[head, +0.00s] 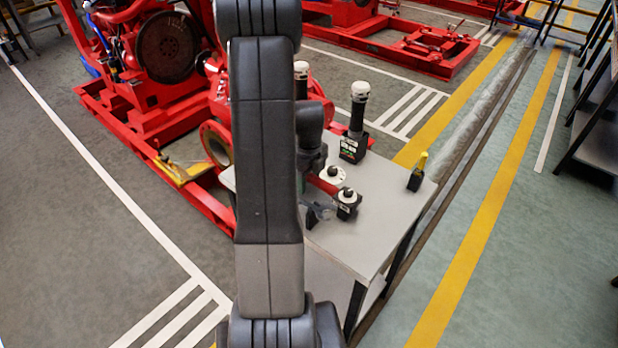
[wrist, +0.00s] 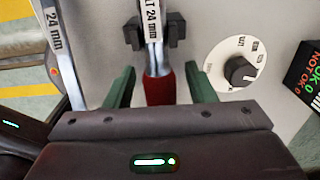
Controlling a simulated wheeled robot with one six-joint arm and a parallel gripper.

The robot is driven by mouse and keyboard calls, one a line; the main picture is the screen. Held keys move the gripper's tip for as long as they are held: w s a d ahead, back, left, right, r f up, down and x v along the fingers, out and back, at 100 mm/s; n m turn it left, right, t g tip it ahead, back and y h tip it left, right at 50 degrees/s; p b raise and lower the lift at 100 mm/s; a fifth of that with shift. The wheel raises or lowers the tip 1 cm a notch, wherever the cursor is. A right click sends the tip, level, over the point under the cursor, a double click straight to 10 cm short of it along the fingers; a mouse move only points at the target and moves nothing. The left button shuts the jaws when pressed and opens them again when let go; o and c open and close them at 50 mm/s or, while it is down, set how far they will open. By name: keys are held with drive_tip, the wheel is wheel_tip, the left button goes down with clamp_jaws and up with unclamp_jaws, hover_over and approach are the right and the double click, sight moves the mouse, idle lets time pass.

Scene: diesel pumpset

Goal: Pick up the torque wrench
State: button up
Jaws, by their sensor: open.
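The torque wrench, as I take it, is the red-handled tool (wrist: 160,88) with a bright metal shaft and a white label ending in "24 mm". In the wrist view its shaft rests in a black holder (wrist: 136,34), and the label crosses it. My gripper (wrist: 158,80) is open, with one green finger on each side of the red handle and a visible gap on both sides. The near end of the handle is hidden behind the gripper body. In the head view a red handle (head: 323,186) shows on the grey table (head: 385,225), partly behind my arm.
A metal tool (wrist: 62,50) labelled "24 mm" lies left of the handle. A dial (wrist: 240,70) and a black box (wrist: 310,75) with a display are at right. A black device with a white top (head: 356,125) and a yellow-topped item (head: 418,171) stand on the table.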

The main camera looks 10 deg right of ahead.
clamp_jaws()
wheel_tip(320, 180, up, 10)
drive_tip(key=shift+r, duration=0.1)
idle(0.5)
drive_tip(key=c, duration=0.7)
unclamp_jaws()
clamp_jaws()
